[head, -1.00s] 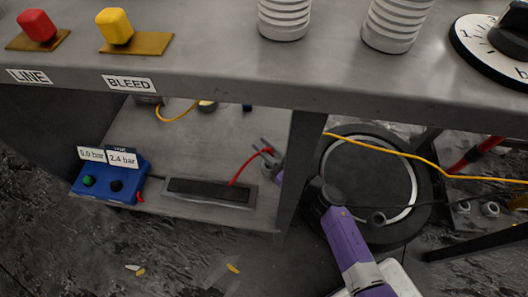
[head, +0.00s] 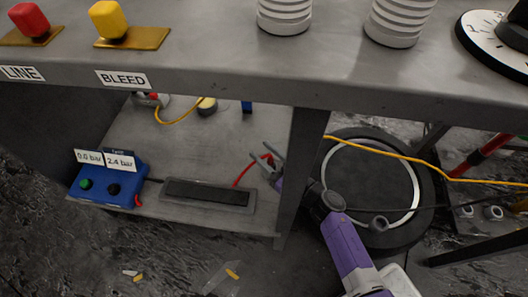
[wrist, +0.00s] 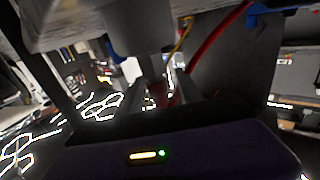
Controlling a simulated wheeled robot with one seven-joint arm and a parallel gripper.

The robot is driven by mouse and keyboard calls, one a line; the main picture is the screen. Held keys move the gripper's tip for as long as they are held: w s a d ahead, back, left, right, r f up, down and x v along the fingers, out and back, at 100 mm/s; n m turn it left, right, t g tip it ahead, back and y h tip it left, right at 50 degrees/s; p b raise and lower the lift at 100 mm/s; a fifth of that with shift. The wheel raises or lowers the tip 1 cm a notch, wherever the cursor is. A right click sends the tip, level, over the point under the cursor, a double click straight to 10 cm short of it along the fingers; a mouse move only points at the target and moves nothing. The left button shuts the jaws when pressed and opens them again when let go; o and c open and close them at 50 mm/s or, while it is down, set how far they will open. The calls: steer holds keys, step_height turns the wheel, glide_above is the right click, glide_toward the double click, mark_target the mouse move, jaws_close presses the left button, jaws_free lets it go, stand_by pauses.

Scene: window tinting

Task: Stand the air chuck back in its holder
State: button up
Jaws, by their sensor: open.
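My gripper (head: 268,160) is open over the right end of the lower shelf, beside the table leg, with its jaws tipped up and left. A red hose (head: 242,174) rises from behind the dark tray to a small red end at the jaws. The chuck's own body cannot be made out; I cannot tell whether any part of it is between the jaws. In the wrist view the red hose (wrist: 216,35) runs down towards the dark fingers. A small blue upright piece (head: 247,107) shows under the tabletop; I cannot tell whether it is the holder.
A grey-framed dark tray (head: 208,195) lies along the shelf's front. A blue gauge box (head: 108,183) stands left of it. The table leg (head: 298,172) is close to my arm. A yellow cable (head: 390,151) crosses above a round black wheel-like thing (head: 372,190).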

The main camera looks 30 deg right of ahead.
steer(key=p+v, duration=0.4)
steer(key=v, duration=0.8)
steer(key=shift+p, duration=0.3)
steer(key=shift+d+r, duration=0.1)
steer(key=s+d+r+t+h, duration=0.1)
steer(key=s+d+r+h, duration=0.15)
steer(key=r, duration=0.25)
steer(key=s+d+r+t+h, duration=0.1)
steer(key=r+h, duration=0.2)
steer(key=r, duration=0.2)
steer(key=s+a+r+m+g, duration=0.1)
steer(key=s+a+r+g, duration=0.2)
steer(key=s, duration=0.4)
steer(key=s+a+r+m, duration=0.1)
steer(key=s+a+r, duration=0.2)
steer(key=s+r, duration=0.35)
steer(key=s+a+r+m+g, duration=0.1)
steer(key=s+a+r+g, duration=0.15)
steer(key=s, duration=0.55)
step_height(320, 180, up, 30)
steer(key=p, duration=3)
steer(key=shift+w+t, duration=0.15)
steer(key=shift+t, duration=0.3)
steer(key=shift+d+y, duration=0.1)
steer(key=shift+y, duration=0.15)
